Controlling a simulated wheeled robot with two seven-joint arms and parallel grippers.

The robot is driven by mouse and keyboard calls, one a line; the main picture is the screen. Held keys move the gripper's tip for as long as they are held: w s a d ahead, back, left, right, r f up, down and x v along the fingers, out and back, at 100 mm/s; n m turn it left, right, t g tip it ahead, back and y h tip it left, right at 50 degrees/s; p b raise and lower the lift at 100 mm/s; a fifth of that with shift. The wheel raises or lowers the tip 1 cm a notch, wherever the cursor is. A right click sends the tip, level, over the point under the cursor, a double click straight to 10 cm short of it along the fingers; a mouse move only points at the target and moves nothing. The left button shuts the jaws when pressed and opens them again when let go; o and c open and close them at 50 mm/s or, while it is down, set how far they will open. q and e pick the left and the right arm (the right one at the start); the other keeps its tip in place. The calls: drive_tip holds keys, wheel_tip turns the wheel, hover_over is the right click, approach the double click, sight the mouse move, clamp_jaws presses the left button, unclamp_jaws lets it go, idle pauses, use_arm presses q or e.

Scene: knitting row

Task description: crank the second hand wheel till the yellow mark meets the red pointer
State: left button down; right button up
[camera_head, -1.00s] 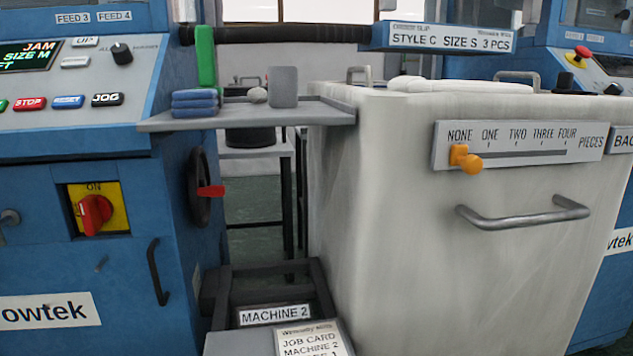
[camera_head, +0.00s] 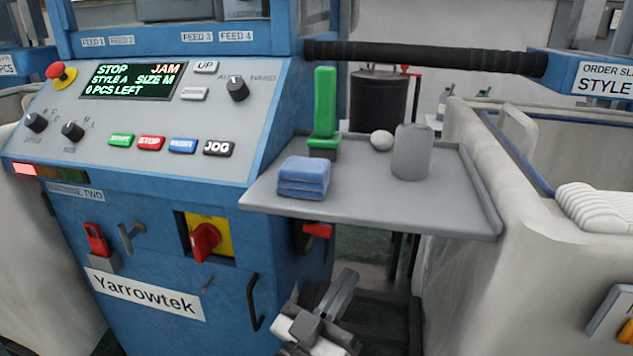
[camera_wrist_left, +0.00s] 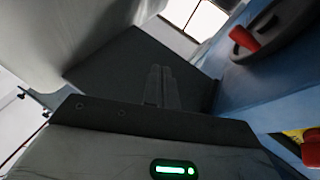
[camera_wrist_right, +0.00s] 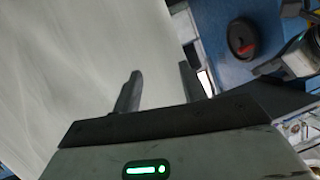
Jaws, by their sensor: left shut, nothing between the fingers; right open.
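The dark hand wheel (camera_head: 301,241) is on the right side of the blue machine, mostly hidden under the grey shelf. A red piece (camera_head: 318,230) sticks out from it. The wheel also shows at the upper right of the left wrist view (camera_wrist_left: 284,28) and in the right wrist view (camera_wrist_right: 241,34). I cannot tell whether the red piece is a knob or the pointer. No yellow mark on the wheel is discernible. My left gripper (camera_head: 347,282) is shut and empty, below and right of the wheel, apart from it. My right gripper (camera_wrist_right: 160,70) is open beside a pale surface.
A red switch (camera_head: 205,242) on a yellow plate and a black handle (camera_head: 253,303) are left of the wheel. A pale bin (camera_head: 455,270) stands right.

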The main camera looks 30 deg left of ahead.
use_arm(q)
drive_tip(key=w+a+n+g+y+p, duration=0.2)
drive_tip(key=w+a+n+y+p, duration=0.1)
drive_tip(key=a+y, duration=0.55)
wheel_tip(320, 180, up, 3)
drive_tip(key=b, duration=0.1)
hover_over(315, 230)
drive_tip(key=s, duration=0.1)
drive_tip(key=f, duration=0.1)
drive_tip(key=f+b, duration=0.2)
drive_tip(key=shift+s+d+f+h, duration=0.1)
drive_tip(key=shift+d+f+h, duration=0.15)
drive_tip(key=shift+d+f, duration=0.15)
use_arm(e)
wheel_tip(315, 230, down, 6)
drive_tip(key=s+g, duration=0.1)
drive_tip(key=g, duration=0.2)
drive_tip(key=shift+s+d+f+h, duration=0.15)
drive_tip(key=shift+s+f+h, duration=0.05)
drive_tip(key=shift+s+h, duration=0.2)
